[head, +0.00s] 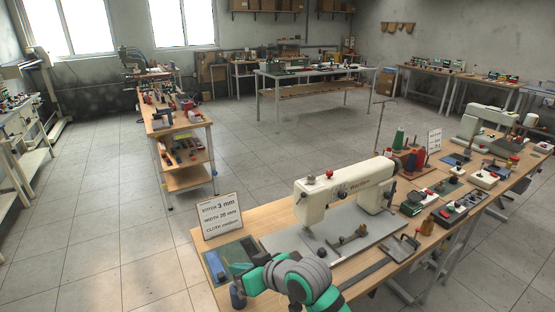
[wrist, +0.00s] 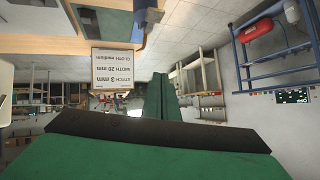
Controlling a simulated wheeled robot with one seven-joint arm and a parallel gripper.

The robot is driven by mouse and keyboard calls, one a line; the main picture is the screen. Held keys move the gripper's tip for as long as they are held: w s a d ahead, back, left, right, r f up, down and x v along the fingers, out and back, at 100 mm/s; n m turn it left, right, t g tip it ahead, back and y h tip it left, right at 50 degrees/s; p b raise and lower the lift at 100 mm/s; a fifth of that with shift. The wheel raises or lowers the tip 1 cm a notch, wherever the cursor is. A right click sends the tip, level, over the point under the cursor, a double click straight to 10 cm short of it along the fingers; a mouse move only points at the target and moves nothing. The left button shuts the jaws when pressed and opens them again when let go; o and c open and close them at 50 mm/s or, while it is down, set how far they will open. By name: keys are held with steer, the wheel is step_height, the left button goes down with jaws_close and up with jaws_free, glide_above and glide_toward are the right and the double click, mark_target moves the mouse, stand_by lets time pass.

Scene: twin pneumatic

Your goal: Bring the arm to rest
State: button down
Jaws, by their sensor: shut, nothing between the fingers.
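My arm, with teal and grey links (head: 295,278), is folded low at the near edge of the wooden sewing table (head: 240,236) in the head view. My gripper (wrist: 165,78) shows in the wrist view as two green fingers lying together, with nothing between them. Its fingertips cannot be made out clearly in the head view. The wrist view is upside down. The arm hides part of the table's near left corner.
A white sewing machine (head: 345,190) stands on a grey plate right of my arm. A sign card (head: 221,215) stands at the table's left corner, beside a blue-green mat (head: 213,265). Small tools and boxes crowd the right. Tiled floor (head: 120,240) at left is clear.

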steer(key=a+r+m+t+y, duration=0.3)
steer(key=a+r+m+t, duration=0.3)
steer(key=a+t, duration=0.1)
steer(key=s+d+f+m+t+h, duration=0.2)
steer(key=s+d+f+m+h, duration=0.3)
steer(key=s+f, duration=0.45)
steer(key=s+d+f+m+t+h, duration=0.1)
steer(key=s+d+f+m+h, duration=0.25)
steer(key=s+f+h, duration=0.45)
steer(key=s+d+f+n, duration=0.1)
steer(key=s+d+n, duration=0.2)
steer(key=s, duration=0.9)
steer(key=s+d+f+n+g+y, duration=0.1)
steer(key=s+d+n, duration=0.3)
steer(key=s, duration=0.7)
steer(key=shift+s+d+f+g, duration=0.3)
steer(key=shift+s+d, duration=0.1)
steer(key=shift+d, duration=0.55)
